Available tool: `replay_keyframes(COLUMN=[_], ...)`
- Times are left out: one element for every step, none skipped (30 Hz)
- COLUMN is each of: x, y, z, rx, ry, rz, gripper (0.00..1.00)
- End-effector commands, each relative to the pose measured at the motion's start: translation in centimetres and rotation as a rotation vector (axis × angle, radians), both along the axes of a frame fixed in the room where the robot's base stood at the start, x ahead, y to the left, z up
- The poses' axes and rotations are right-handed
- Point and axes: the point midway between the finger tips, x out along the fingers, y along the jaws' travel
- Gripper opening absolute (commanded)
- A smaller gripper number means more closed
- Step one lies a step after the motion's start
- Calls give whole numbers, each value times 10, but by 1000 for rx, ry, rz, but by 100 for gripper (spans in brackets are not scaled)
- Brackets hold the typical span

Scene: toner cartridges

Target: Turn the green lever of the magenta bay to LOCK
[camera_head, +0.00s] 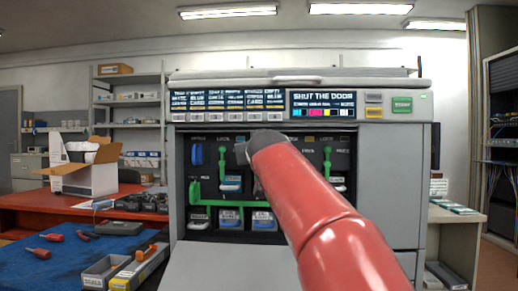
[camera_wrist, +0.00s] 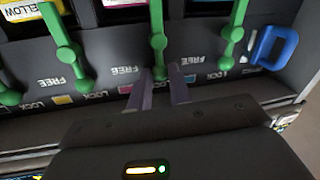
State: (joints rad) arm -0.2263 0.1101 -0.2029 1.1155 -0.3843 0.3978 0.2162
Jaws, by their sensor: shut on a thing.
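In the wrist view the magenta bay's green lever (camera_wrist: 158,41) is in the middle, beside a small magenta swatch (camera_wrist: 125,88). Its knobbed end sits between the fingertips of my gripper (camera_wrist: 160,80), which is shut on it. The lever runs nearly straight along the bay front towards the row of upside-down FREE and LOCK labels. The fingers and palm hide part of the labels by its tip, so its exact setting is unclear. In the head view my red arm covers this lever, and only the back of my gripper (camera_head: 243,151) shows.
Other green levers stand on both sides, by the yellow bay (camera_wrist: 66,52) and on the right (camera_wrist: 232,34). A blue handle (camera_wrist: 274,47) is farther right. The printer's screen (camera_head: 323,103) reads SHUT THE DOOR. Its front door (camera_head: 225,265) is folded down.

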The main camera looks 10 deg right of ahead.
Motion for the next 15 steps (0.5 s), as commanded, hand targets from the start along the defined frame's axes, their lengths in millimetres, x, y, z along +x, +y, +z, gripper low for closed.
replay_keyframes(x=[1, 1, 1, 1, 1, 1, 1, 1, 1, 1, 1, 1, 1, 1, 1], y=[0, 0, 1, 1, 1, 1, 1, 1, 1, 1, 1, 1, 1, 1, 1], z=[2, 1, 1, 0, 0, 0, 0, 0, 0, 0, 0, 0, 0, 0, 0], rx=[-24, -34, -42, -44, -44, -43, -43, -43, -43, -43, -42, -42, -42, -42, -42], ry=[9, 12, 15, 15, 15, 14, 14, 14, 14, 14, 14, 13, 13, 13, 13], rz=[-1, -2, -2, -2, -2, -2, -2, -2, -2, -2, -2, -1, -1, 0, 0], gripper=[0, 0, 0, 0, 0, 0, 0, 0, 0, 21, 25, 28, 28, 28, 28])
